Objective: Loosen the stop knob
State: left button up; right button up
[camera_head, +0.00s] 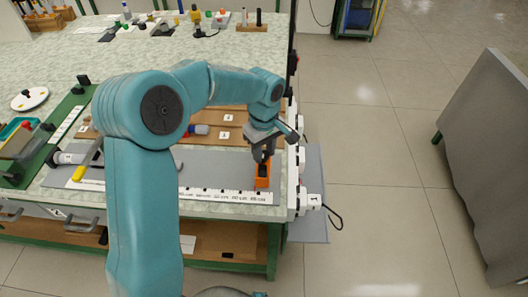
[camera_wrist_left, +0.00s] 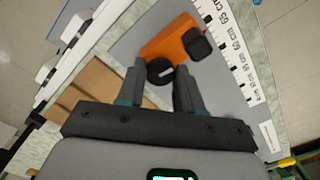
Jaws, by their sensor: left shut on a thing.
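The orange stop (camera_head: 262,181) sits at the right end of the scale rule on the bench. In the left wrist view the orange stop (camera_wrist_left: 172,42) carries a round black knob (camera_wrist_left: 159,70) with a pale line on its face, and a squarish black part (camera_wrist_left: 197,43) on its other end. My left gripper (camera_head: 262,157) reaches down to the stop from above. In the wrist view my left gripper (camera_wrist_left: 160,76) has one finger on each side of the round knob and is shut on it. My right gripper is out of view.
The white scale rule (camera_head: 225,196) runs along the grey plate at the bench's front. Brown boards (camera_head: 235,118) with labels lie behind. A green-framed fixture (camera_head: 48,140) stands at left. The bench's right edge carries white boxes (camera_head: 309,201). Open floor lies to the right.

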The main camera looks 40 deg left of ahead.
aim_at(264, 154)
pick_arm(q)
jog(key=shift+w+a+r+n, duration=0.1)
jog(key=shift+w+r+n, duration=0.05)
jog(key=shift+n, duration=0.55)
jog(key=o, duration=1)
jog(key=shift+o, duration=0.2)
notch_tip(264, 154, up, 16)
jog(key=p, duration=0.2)
